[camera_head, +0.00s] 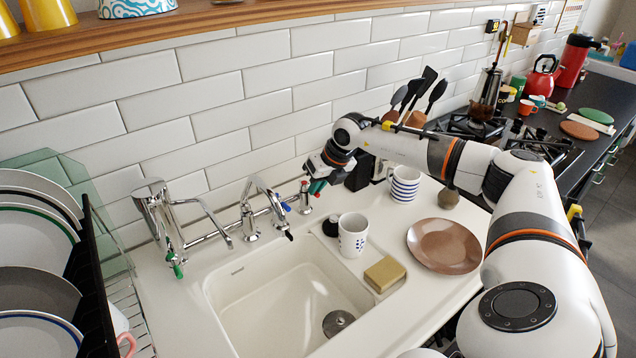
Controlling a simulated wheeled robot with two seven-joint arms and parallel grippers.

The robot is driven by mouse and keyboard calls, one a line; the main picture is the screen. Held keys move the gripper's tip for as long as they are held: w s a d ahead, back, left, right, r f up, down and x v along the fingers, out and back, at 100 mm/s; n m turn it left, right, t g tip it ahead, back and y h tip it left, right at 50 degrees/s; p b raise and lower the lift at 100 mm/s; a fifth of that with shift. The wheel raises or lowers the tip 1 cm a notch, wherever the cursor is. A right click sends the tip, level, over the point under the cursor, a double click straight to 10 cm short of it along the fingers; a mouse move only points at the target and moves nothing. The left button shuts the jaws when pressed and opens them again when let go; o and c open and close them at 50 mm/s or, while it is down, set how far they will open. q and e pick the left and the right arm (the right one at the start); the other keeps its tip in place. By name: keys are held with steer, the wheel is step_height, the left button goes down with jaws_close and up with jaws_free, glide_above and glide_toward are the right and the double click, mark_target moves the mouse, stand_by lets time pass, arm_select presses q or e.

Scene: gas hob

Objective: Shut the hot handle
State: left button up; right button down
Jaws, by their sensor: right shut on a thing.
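The chrome tap (248,212) stands behind the white sink, with its curved spout over the basin. I see no water stream below the spout. The hot handle (305,186), with a red mark, is at the right end of the tap's bar. A blue-marked handle (286,207) is just left of it. My right gripper (317,184) reaches in from the right and is shut on the hot handle; its fingers partly hide the handle, so its exact angle is unclear. My left gripper is not in view.
A white mug (352,236), a sponge (384,274) and a brown plate (444,246) stand right of the basin (222,290). A striped cup (404,184) is behind, near my right forearm. A dish rack (92,270) fills the left. White tiles close off the back.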

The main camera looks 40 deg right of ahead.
steer(key=c, duration=1.5)
jaws_free()
steer(key=shift+a, duration=0.15)
steer(key=b+v, duration=0.1)
steer(key=v, duration=1.1)
steer(key=shift+r, duration=0.15)
